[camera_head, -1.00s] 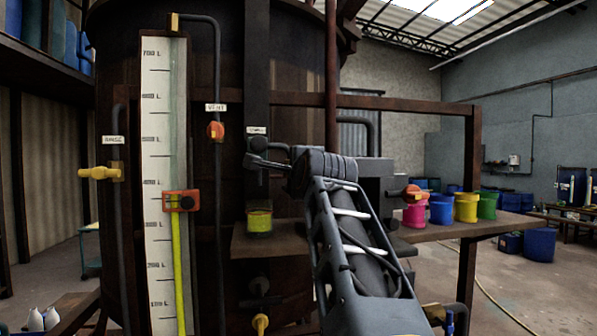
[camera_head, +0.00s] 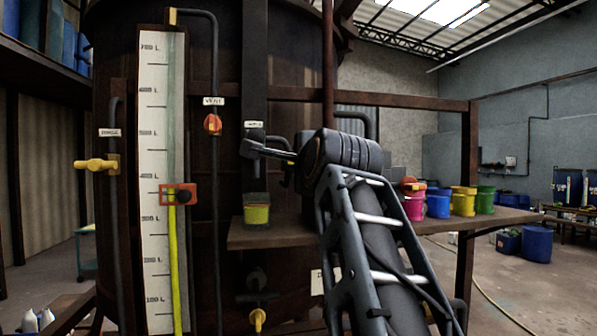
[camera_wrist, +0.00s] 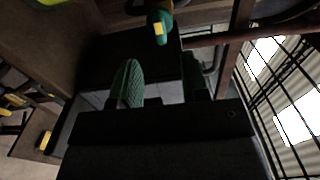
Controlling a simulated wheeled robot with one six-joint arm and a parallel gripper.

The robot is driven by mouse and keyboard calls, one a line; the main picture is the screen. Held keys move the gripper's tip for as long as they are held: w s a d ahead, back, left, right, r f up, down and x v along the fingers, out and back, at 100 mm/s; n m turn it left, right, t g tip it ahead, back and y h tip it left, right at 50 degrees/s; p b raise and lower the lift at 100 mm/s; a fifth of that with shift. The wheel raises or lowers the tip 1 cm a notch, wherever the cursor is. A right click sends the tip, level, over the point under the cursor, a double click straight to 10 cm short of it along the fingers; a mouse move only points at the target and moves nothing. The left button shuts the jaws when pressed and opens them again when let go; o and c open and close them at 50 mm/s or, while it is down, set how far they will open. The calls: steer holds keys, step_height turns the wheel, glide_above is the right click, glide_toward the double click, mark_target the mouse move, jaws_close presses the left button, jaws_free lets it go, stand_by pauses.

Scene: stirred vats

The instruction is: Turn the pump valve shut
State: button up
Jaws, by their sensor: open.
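My gripper (camera_head: 280,152) is in front of the dark vat, by a dark fitting under a small white label (camera_head: 254,124) that I cannot read. In the wrist view my gripper (camera_wrist: 160,78) is open, with textured green finger pads. A teal fitting with a yellow face (camera_wrist: 160,27) lies ahead of the fingers, apart from them; I cannot tell whether it is the pump valve. No pump label is legible. An orange-red vent valve (camera_head: 212,124) and a yellow valve (camera_head: 95,165) are to the left.
A level gauge (camera_head: 160,190) with a red slider (camera_head: 178,194) stands left. A yellow-green cup (camera_head: 257,210) sits on the brown ledge below my gripper. Coloured buckets (camera_head: 463,201) stand on the table (camera_head: 490,220) at right. A lower yellow valve (camera_head: 258,318) sits beneath the ledge.

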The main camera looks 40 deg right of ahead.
steer(key=b+v, duration=0.1)
steer(key=v, duration=0.6)
steer(key=shift+b, duration=0.35)
steer(key=shift+s, duration=0.1)
